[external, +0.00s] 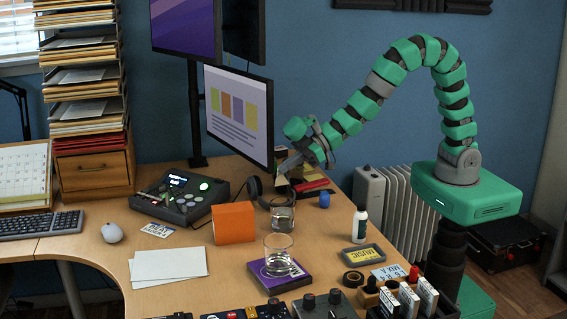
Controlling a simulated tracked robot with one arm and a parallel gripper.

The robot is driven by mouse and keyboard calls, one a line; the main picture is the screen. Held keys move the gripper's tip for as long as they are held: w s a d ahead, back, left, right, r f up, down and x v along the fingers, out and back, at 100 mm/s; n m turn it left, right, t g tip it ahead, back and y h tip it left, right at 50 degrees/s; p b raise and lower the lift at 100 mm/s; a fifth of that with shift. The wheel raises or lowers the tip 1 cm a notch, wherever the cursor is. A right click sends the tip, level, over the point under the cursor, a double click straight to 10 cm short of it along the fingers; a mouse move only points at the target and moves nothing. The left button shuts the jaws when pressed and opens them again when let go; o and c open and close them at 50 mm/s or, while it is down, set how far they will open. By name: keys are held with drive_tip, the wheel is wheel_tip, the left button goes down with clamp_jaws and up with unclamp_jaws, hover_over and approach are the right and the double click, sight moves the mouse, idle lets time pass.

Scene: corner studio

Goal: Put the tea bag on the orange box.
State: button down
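The orange box (233,223) stands on the wooden desk, left of the glasses, with a clear top. My gripper (285,170) is low over the back right part of the desk, behind and to the right of the orange box. It is near a small stack of red, yellow and dark items (312,184). A small pale patch shows at the fingertips, too small to tell whether it is a finger or a held thing. I cannot make out the tea bag for certain.
A glass (282,216) and headphones (255,187) stand between my gripper and the orange box. Another glass (279,248) stands on a purple box (279,274) in front. The monitor (239,115) rises just left of my gripper. A white bottle (360,224) stands at right.

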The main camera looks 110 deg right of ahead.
drive_tip(key=shift+s+a+f+m+h+b, duration=0.2)
drive_tip(key=shift+m+h+b, duration=0.1)
drive_tip(key=shift+m+h, duration=0.25)
drive_tip(key=shift+s+a+f+m+h+b, duration=0.15)
drive_tip(key=shift+m+h+b, duration=0.2)
drive_tip(key=shift+m, duration=0.3)
drive_tip(key=b, duration=0.1)
hover_over(239, 207)
drive_tip(key=shift+s+a+f, duration=0.15)
drive_tip(key=shift+s+f, duration=0.2)
drive_tip(key=shift+f, duration=0.25)
drive_tip(key=shift+w+f, duration=0.15)
drive_tip(key=shift+w, duration=0.25)
drive_tip(key=shift+f+b, duration=0.4)
drive_tip(key=shift+f, duration=1.3)
drive_tip(key=shift+f, duration=0.1)
drive_tip(key=c, duration=1.7)
unclamp_jaws()
